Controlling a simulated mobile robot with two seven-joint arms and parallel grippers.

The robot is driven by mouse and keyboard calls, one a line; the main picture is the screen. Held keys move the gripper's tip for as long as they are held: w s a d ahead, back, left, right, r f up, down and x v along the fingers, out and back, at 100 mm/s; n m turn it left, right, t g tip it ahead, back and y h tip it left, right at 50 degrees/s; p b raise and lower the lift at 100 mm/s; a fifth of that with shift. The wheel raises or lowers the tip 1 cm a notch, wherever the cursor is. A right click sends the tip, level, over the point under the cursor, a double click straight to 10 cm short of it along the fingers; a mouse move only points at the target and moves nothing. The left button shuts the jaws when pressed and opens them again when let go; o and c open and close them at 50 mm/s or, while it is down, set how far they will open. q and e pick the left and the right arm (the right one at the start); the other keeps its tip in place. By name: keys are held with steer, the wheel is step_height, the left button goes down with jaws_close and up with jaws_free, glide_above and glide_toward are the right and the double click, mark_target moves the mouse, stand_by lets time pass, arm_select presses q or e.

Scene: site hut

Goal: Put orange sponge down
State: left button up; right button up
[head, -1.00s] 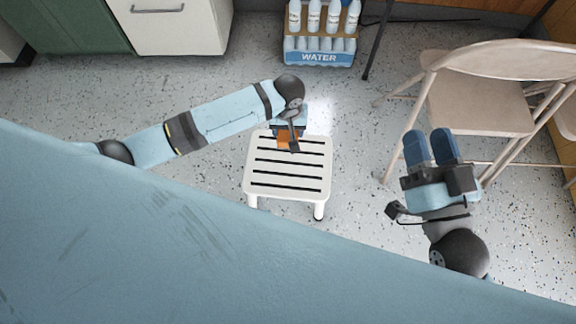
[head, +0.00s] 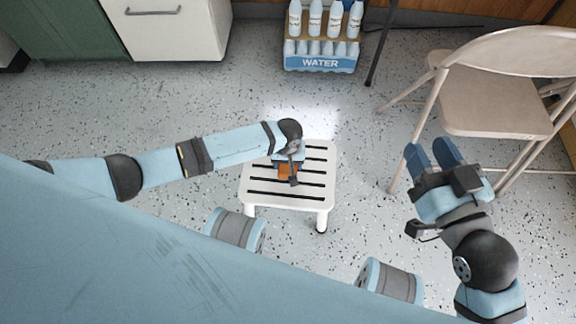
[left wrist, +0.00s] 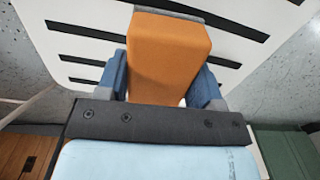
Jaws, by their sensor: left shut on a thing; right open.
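The orange sponge (head: 288,171) is between the fingers of my left gripper (head: 286,166), over the white slatted stool (head: 262,200). In the left wrist view the sponge (left wrist: 166,55) is a thick orange block with a grey layer along its far edge. The blue fingers of my left gripper (left wrist: 164,88) are shut on its two sides. The white stool top (left wrist: 75,45) with dark slots lies behind it. I cannot tell whether the sponge touches the stool. My right gripper (head: 433,158) is open and empty, to the right of the stool.
A beige folding chair (head: 490,105) stands at the right, near my right gripper. A crate of water bottles (head: 320,60) stands on the floor at the back. A white cabinet (head: 175,35) and a green one (head: 70,28) are at the back left. Speckled floor around the stool is clear.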

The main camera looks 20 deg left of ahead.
arm_select(q)
steer(key=shift+f, duration=0.9)
steer(key=shift+r, duration=0.1)
arm_select(e)
steer(key=shift+w+d+r+n, duration=0.15)
steer(key=shift+w+n, duration=0.15)
arm_select(q)
steer(key=o, duration=0.8)
steer(key=shift+f, duration=0.2)
steer(key=shift+o, duration=0.2)
arm_select(e)
steer(key=shift+s+f, duration=0.15)
steer(key=shift+f, duration=0.05)
arm_select(q)
steer(key=shift+r, duration=0.1)
